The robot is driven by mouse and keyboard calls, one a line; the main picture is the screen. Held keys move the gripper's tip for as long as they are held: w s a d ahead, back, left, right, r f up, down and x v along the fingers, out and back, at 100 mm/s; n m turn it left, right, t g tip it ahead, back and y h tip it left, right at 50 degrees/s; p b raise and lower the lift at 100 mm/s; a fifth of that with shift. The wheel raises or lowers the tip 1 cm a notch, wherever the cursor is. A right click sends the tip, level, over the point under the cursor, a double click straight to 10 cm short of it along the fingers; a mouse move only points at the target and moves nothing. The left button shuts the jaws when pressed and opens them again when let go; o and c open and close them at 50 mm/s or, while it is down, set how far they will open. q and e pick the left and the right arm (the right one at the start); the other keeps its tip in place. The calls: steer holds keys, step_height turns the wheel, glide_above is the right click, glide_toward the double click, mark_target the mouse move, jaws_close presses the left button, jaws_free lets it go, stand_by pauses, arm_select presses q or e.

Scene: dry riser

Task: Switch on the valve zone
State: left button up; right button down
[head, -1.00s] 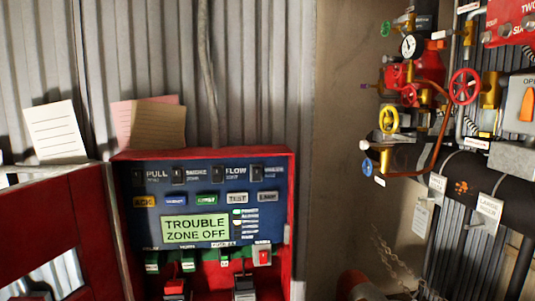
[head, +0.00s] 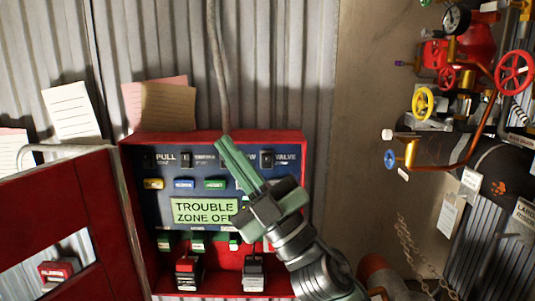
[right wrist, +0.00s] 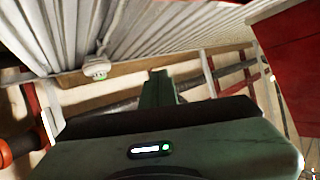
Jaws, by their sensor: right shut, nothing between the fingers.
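The red-framed alarm panel (head: 305,165) has a blue face with a row of small black rocker switches along its top. The valve switch (head: 266,159) is at the right end, beside the label VALVE. The green display (head: 205,211) reads TROUBLE ZONE OFF. My right gripper (head: 223,143) is shut and empty, reaching up across the panel. Its fingertips are left of the valve switch, near the panel's top edge, and it hides the flow switch and some buttons. Whether it touches the panel I cannot tell. The right wrist view shows its green fingers (right wrist: 160,87). My left gripper is out of view.
Paper notes (head: 160,105) stand above the panel against the corrugated wall. Pipes with a yellow handwheel (head: 423,103) and a red handwheel (head: 514,73) are at the right. A chain (head: 415,250) hangs below them.

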steer(key=s+a+n+g+h, duration=0.4)
steer(key=s+a+n+g, duration=0.6)
steer(key=a+n+g, duration=0.65)
steer(key=w+d+f+n+t+h, duration=0.2)
steer(key=w+d+f+t+h, duration=0.25)
steer(key=w+d+h, duration=0.4)
steer(key=w+d+r+m+t+h, duration=0.1)
steer(key=d+r+m+h, duration=0.1)
steer(key=d+r+h, duration=0.2)
steer(key=w+d+r+m+t+h, duration=0.1)
steer(key=d+r+m+t+h, duration=0.1)
steer(key=d+h, duration=0.4)
steer(key=d+r+m, duration=0.1)
steer(key=d+r, duration=0.1)
steer(key=d, duration=0.1)
steer(key=shift+d+t, duration=0.3)
steer(key=shift+w, duration=0.1)
